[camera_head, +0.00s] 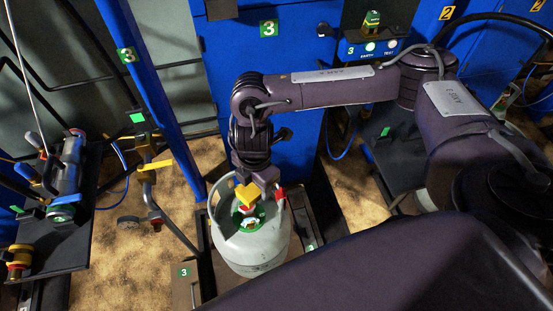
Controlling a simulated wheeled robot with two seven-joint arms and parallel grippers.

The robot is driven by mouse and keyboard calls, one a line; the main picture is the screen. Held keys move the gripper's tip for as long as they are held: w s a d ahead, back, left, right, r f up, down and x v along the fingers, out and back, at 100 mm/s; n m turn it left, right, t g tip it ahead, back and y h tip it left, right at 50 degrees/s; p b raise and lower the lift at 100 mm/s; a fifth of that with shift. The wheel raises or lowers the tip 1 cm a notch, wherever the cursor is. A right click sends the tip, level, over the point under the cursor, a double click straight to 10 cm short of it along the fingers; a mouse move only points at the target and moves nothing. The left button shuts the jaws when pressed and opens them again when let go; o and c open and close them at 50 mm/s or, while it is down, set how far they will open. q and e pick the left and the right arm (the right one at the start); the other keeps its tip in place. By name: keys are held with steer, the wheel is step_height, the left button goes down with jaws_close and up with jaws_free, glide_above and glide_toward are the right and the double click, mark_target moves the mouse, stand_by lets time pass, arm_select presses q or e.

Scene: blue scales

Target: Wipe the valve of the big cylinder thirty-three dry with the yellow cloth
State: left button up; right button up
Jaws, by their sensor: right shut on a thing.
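The big cylinder (253,253) is pale grey and stands upright on a dark platform, with a collar handle around its top. Its valve area (249,221) shows green, white and red inside the collar. The yellow cloth (246,193) is a small folded piece just above the valve. My right gripper (249,185) points down over the cylinder and is shut on the yellow cloth. The cloth overlaps the valve in the picture; I cannot tell whether they touch. My left gripper is not in view.
Blue posts and panels marked 3 (268,28) stand behind the cylinder. A dark shelf (75,247) at left holds a grey-blue tool (68,160). A box with lit buttons (371,47) is at the top.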

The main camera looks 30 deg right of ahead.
arm_select(q)
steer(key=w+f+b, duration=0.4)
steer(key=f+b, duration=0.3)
steer(key=b, duration=0.2)
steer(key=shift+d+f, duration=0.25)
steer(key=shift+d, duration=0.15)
arm_select(e)
steer(key=s+f+n, duration=0.5)
steer(key=f+n, duration=0.3)
steer(key=f, duration=0.2)
steer(key=s+f+n, duration=0.5)
steer(key=f+n, duration=0.4)
steer(key=f, duration=0.1)
steer(key=shift+a+f+n, duration=0.15)
steer(key=shift+n, duration=0.15)
